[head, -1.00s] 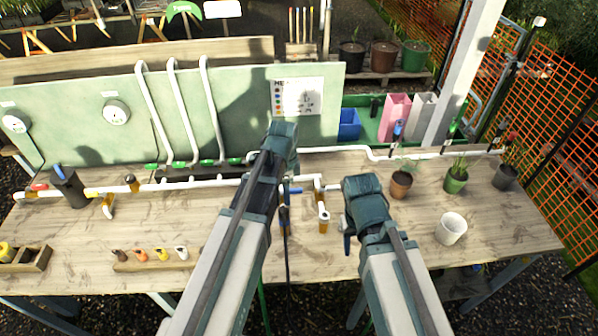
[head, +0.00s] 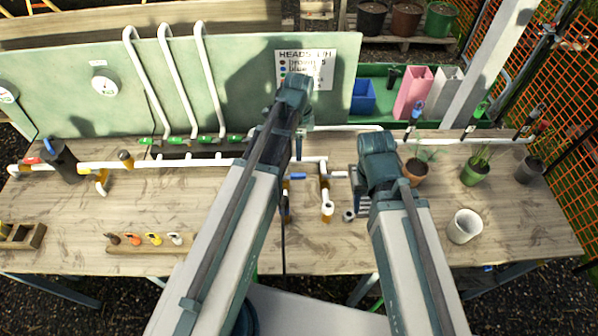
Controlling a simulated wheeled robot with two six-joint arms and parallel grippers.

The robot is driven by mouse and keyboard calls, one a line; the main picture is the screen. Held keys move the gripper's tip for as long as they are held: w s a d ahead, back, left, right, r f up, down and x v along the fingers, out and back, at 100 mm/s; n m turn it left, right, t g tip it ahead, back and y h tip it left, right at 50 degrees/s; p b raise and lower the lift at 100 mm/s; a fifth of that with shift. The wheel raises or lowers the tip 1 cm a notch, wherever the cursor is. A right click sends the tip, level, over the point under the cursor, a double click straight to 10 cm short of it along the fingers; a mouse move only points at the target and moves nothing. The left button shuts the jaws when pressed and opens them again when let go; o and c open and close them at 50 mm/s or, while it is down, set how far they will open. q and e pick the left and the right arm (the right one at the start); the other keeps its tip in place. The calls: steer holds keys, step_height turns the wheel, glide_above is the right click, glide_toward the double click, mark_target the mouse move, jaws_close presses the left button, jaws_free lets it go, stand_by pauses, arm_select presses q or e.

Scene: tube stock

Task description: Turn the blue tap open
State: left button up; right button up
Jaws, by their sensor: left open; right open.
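The blue tap handle (head: 297,176) is a short blue lever on the white pipework at the middle of the bench in the head view. It lies about level across the picture, partly behind my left arm. My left gripper (head: 299,150) hangs from its wrist just above and behind the blue handle. It is open, its fingertips are small and partly hidden, and I cannot tell whether they touch anything. My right gripper (head: 362,206) points down to the right of the pipework, open and apart from the blue handle.
A white spout (head: 327,205) stands between the arms. A white pot (head: 464,226) and several potted plants are on the right. A rack of coloured tap heads (head: 152,243) lies front left. A green panel (head: 235,85) with white pipes stands behind.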

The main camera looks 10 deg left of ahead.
mark_target(299, 175)
arm_select(q)
step_height(299, 175, down, 13)
steer(key=b, duration=1.2)
steer(key=shift+f+b, duration=0.15)
steer(key=shift+b, duration=0.25)
jaws_close()
stand_by(0.4)
